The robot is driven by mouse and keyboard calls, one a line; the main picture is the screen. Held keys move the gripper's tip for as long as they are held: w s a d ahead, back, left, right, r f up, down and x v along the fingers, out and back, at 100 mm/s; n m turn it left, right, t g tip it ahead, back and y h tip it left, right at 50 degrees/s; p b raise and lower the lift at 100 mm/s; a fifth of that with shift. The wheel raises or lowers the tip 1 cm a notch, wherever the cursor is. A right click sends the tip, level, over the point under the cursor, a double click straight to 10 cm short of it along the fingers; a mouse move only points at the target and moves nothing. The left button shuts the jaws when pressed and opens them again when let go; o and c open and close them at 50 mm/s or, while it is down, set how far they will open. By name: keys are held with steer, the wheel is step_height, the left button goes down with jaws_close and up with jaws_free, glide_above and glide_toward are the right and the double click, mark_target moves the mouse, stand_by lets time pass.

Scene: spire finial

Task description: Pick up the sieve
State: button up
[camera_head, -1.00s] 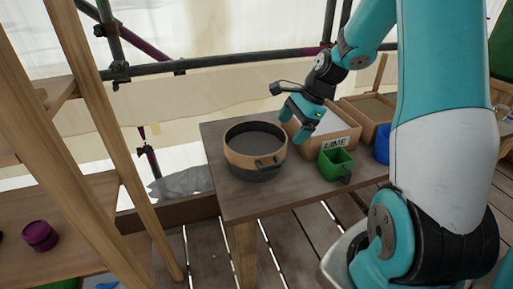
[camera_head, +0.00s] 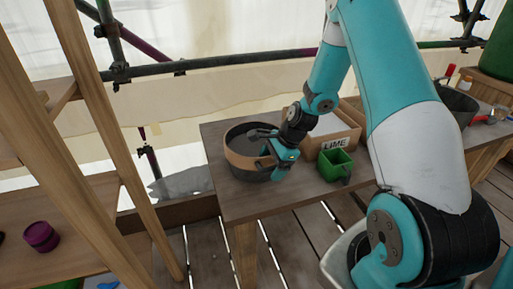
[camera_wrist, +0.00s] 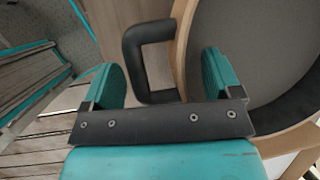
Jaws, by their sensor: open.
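The sieve (camera_head: 243,162) is a round, wooden-rimmed pan with a dark mesh and a black side handle. It stands on the left end of the wooden table. In the wrist view its mesh (camera_wrist: 270,45) fills the right side, and the black handle (camera_wrist: 150,62) shows between my fingers. My gripper (camera_head: 281,163) is at the sieve's right front side, by the handle. In the wrist view my gripper (camera_wrist: 165,80) is open, with one teal finger on each side of the handle. In the head view my gripper hides the handle.
Right of the sieve on the table (camera_head: 228,203) are a wooden box marked LIME (camera_head: 334,143) and a green square container (camera_head: 335,166). A dark bucket (camera_head: 458,106) stands at the far right. A wooden shelf with a purple jar (camera_head: 40,237) is at left.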

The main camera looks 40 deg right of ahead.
steer(key=shift+c, duration=0.2)
steer(key=c, duration=1.2)
